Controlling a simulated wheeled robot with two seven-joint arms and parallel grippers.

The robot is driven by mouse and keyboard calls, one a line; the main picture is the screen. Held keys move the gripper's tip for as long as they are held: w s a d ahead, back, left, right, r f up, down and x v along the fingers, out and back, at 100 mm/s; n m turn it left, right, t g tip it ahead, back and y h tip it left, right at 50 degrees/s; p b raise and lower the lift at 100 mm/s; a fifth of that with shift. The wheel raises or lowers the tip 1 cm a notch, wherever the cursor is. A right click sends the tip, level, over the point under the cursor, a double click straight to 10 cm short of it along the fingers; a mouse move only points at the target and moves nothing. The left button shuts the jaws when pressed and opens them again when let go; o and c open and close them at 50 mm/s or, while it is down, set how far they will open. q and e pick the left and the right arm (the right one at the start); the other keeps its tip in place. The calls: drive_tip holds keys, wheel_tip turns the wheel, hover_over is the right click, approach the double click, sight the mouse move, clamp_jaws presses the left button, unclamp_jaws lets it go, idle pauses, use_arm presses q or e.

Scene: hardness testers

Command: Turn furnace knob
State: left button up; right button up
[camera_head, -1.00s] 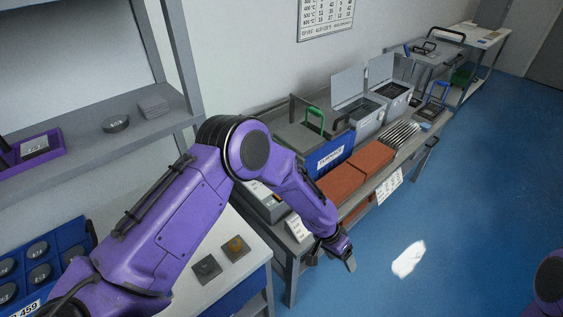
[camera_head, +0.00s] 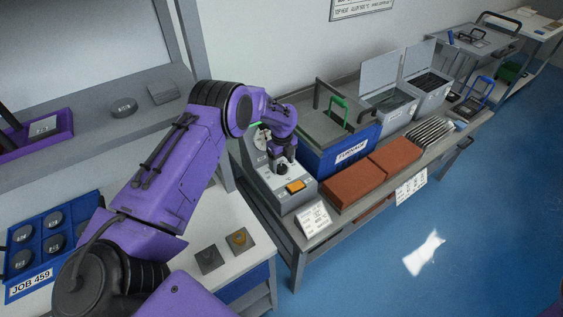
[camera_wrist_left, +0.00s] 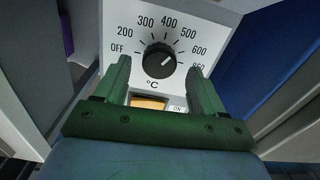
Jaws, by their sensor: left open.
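The furnace knob (camera_wrist_left: 159,61) is black and round, on a pale panel (camera_wrist_left: 190,25) with a dial from OFF through 200 to 600 and beyond. Its white mark points up and right, roughly between 500 and 600. My left gripper (camera_wrist_left: 159,66) is open, with one green finger on each side of the knob in the picture. I cannot tell whether the fingers touch it. In the head view, the left gripper (camera_head: 283,158) points down over the grey control box (camera_head: 272,200), close to the knob (camera_head: 282,169). My right gripper is out of view.
An orange switch (camera_head: 296,186) sits on the control box, beside the knob. Red bricks (camera_head: 353,187) and a white card (camera_head: 314,217) are nearby. A shelf unit (camera_head: 95,140) stands left.

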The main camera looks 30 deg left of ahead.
use_arm(q)
drive_tip(key=shift+f, duration=0.75)
drive_tip(key=c, duration=1.1)
drive_tip(key=shift+o, duration=0.2)
